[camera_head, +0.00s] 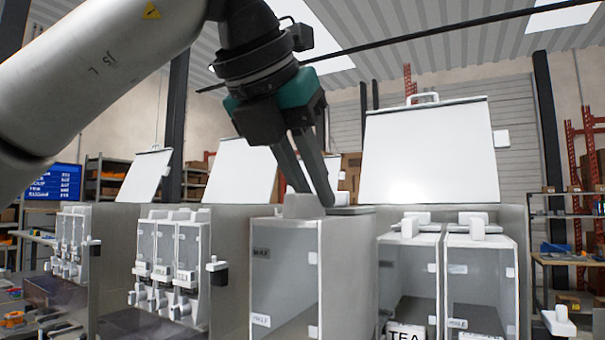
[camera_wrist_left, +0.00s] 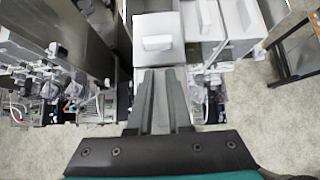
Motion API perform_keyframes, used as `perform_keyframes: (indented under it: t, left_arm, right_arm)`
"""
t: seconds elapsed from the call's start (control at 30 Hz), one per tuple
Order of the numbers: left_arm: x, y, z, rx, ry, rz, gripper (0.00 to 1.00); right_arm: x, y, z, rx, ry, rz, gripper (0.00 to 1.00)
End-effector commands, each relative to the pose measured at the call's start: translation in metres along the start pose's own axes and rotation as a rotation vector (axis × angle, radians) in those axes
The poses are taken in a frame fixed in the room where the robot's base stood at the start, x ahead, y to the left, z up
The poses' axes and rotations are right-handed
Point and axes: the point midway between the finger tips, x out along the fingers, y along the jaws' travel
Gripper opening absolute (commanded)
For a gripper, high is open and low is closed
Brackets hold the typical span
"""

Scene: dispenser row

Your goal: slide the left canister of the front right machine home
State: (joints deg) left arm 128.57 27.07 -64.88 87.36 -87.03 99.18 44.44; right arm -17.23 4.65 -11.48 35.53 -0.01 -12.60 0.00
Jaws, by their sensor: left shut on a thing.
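The left canister (camera_head: 285,275) of the front right machine is a clear-fronted box with a grey side and small labels. In the left wrist view its pale lid with a raised grip (camera_wrist_left: 158,43) stands out nearer to me than the neighbouring lids. My left gripper (camera_head: 315,197) reaches down from above at its top front. In the left wrist view the fingers (camera_wrist_left: 161,72) are close together at its near edge, shut on it. The exact contact is partly hidden. The front right machine has its white lid (camera_head: 430,152) raised. My right gripper is not in view.
Other machines (camera_head: 170,260) (camera_head: 72,242) with raised lids stand on the left. A shelf (camera_head: 570,258) is at the far right. Bare floor (camera_wrist_left: 270,125) shows in the left wrist view.

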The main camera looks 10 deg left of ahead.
Motion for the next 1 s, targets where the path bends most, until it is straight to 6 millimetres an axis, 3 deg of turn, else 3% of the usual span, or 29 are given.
perform_keyframes:
  t: [0.6,1.0]
  left_arm:
    - [0.008,0.000,0.010,-0.001,-0.005,0.000,0.00]
    - [0.026,-0.001,0.028,0.000,-0.005,-0.001,0.00]
  right_arm:
    - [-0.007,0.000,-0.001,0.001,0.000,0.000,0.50]
    - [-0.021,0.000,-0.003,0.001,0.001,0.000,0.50]
